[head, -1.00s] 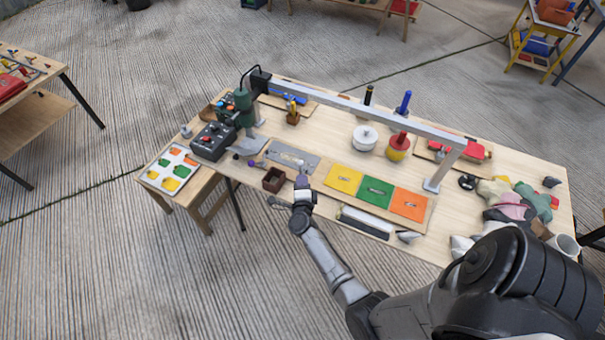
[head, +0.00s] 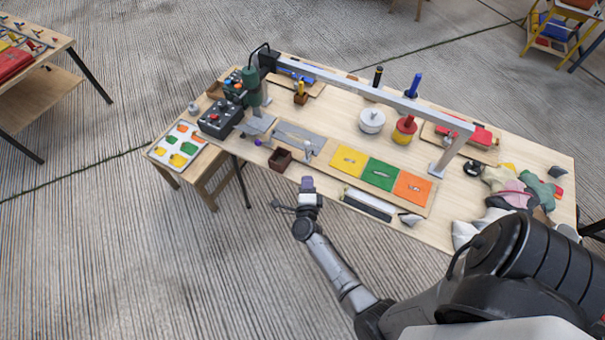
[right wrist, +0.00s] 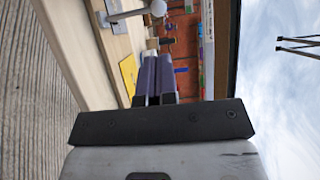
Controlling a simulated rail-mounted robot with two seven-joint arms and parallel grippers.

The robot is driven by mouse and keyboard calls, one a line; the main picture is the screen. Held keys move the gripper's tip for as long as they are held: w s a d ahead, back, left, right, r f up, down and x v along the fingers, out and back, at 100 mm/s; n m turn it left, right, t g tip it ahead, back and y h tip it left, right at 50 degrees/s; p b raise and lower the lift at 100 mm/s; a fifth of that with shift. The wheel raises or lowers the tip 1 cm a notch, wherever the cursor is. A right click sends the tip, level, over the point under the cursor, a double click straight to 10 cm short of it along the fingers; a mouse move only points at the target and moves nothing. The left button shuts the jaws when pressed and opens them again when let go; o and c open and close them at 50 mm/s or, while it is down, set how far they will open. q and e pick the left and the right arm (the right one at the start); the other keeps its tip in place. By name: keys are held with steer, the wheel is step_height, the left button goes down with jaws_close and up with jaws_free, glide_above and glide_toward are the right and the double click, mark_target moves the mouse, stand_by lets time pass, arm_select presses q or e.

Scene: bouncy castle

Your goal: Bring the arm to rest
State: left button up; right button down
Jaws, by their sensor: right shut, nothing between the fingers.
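My right gripper (head: 307,186) is in front of the workbench's (head: 330,178) near edge in the head view, just below a small brown box on the bench. Its purple-grey fingers are together and empty in the right wrist view (right wrist: 154,80). My right arm reaches in from the lower right of the head view. My left gripper does not show.
The bench holds yellow, green and orange panels (head: 381,174), a brown box (head: 280,159), a black control box (head: 219,119), a grey overhead bar (head: 370,93) and a cloth pile (head: 520,190). A side stool carries a tray (head: 177,145). Floor left of my arm is clear.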

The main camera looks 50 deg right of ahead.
stand_by(0.3)
steer(key=a+r+n+t+y, duration=0.3)
steer(key=a+r+n+y, duration=0.2)
steer(key=a+n+y, duration=1.2)
steer(key=s+a+r+n+g+h, duration=0.1)
steer(key=s+r+n+g+h, duration=0.1)
steer(key=s+n+g, duration=1.5)
steer(key=s+r+m+t+p, duration=0.1)
steer(key=s+r+t+p, duration=0.1)
steer(key=r+p, duration=1.1)
steer(key=s+r+m+t+p, duration=0.2)
steer(key=s+r+t+p, duration=0.1)
steer(key=r+p, duration=0.9)
steer(key=shift+r+m+t+p, duration=0.35)
steer(key=shift+r+t, duration=0.2)
steer(key=shift+t, duration=0.25)
steer(key=shift+s, duration=0.1)
